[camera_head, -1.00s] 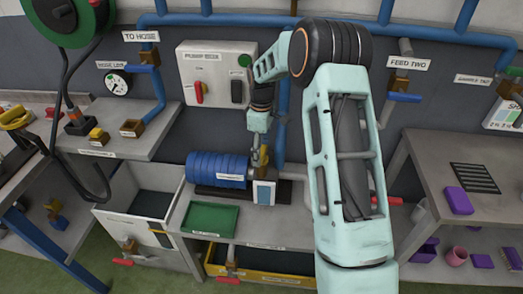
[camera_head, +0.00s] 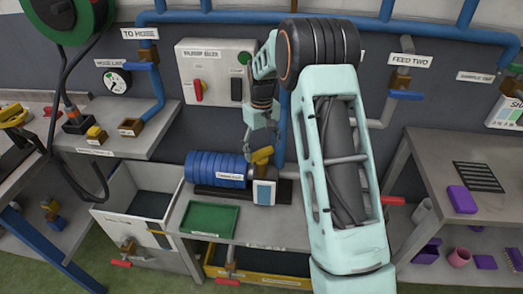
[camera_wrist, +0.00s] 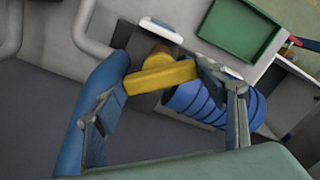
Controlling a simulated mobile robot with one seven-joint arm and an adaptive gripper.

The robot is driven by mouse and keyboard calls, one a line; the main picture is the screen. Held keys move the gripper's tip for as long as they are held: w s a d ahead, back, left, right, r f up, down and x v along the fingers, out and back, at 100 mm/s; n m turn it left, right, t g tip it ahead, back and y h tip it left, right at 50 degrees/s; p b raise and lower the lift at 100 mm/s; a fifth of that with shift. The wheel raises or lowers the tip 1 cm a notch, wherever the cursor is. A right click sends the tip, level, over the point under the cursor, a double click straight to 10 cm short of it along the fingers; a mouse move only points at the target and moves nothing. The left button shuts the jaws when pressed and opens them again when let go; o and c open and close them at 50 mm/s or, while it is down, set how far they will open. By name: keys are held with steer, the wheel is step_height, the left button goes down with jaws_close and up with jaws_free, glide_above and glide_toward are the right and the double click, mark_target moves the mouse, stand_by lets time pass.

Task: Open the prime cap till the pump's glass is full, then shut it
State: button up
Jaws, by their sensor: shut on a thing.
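The yellow prime cap (camera_head: 261,156) sits on top of the pump, beside the blue ribbed motor (camera_head: 215,168). In the wrist view the cap's bar (camera_wrist: 160,77) lies slantwise between my two fingers. My gripper (camera_wrist: 165,80) is shut on the bar, with one finger at each end. In the head view my gripper (camera_head: 260,141) is right above the cap and partly covers it. The pump's glass (camera_head: 264,193) is a small blue-grey window in a pale frame on the pump's front, below the cap. Its level is too small to read.
A grey switch box (camera_head: 213,75) with a red handle hangs on the wall behind. A green tray (camera_head: 209,217) lies in front of the motor. Blue pipes run along the wall, and a grey table (camera_head: 455,178) with purple pieces stands at right.

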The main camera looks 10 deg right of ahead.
mark_target(262, 151)
steer(key=m, duration=0.3)
steer(key=shift+m, duration=2.4)
steer(key=o, duration=1.2)
steer(key=shift+c, duration=0.2)
steer(key=shift+r, duration=0.1)
step_height(262, 151, up, 12)
